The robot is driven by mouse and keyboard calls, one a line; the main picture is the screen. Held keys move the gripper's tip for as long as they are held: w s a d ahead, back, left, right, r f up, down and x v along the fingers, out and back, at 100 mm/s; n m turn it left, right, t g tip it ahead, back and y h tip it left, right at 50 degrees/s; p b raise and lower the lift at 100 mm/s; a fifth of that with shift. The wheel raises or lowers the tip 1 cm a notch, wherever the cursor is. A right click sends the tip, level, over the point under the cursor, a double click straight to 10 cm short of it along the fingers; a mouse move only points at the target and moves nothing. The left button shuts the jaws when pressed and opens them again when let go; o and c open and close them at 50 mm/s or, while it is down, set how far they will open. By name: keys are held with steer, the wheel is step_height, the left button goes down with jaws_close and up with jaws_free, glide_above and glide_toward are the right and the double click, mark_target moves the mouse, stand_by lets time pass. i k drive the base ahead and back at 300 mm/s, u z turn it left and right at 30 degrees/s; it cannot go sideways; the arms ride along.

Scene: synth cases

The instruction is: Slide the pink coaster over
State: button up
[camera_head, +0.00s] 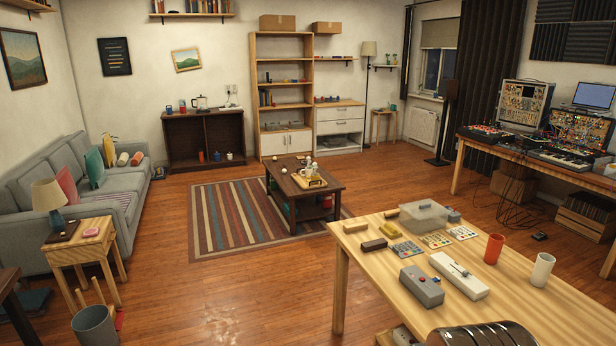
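A small round pink coaster (91,232) lies flat on the small wooden side table (75,247) at the left. Nothing lies on the coaster that I can make out.
A grey sofa (62,165) stands behind the side table; a grey bucket (95,325) stands on the floor in front. A low dark table (325,186) is mid-room. A large wooden table (365,270) with boxes and cups fills the lower right. Floor between is clear.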

mark_target(94, 232)
steer(key=u, duration=0.75)
steer(key=i, duration=1)
steer(key=z, duration=0.05)
